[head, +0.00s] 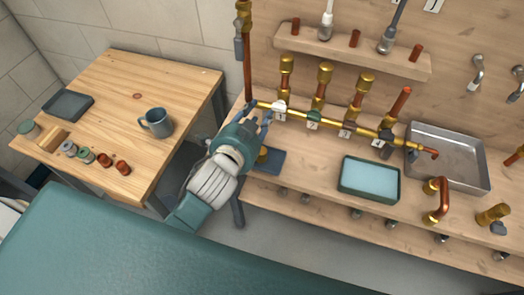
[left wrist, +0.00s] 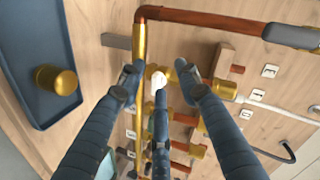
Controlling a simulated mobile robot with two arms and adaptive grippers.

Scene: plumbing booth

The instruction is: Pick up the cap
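A brass cap (head: 262,154) stands on a small blue tray (head: 274,165) at the left end of the workbench. In the left wrist view the brass cap (left wrist: 57,80) is at the left on the blue tray (left wrist: 42,116), clear of my fingers. My left gripper (head: 261,112) is open and empty. It is above the bench's left end, by the brass pipe and its white valve handle, and partly covers the tray. In the left wrist view the spread fingers of my left gripper (left wrist: 162,72) have the white handle (left wrist: 158,80) between them. My right gripper is not in view.
A brass manifold pipe (head: 335,125) with numbered valves runs along the bench behind the tray. A green tray with a blue inside (head: 370,180) and a metal sink (head: 447,158) are to the right. A wooden table (head: 130,95) with a mug (head: 157,122) stands left.

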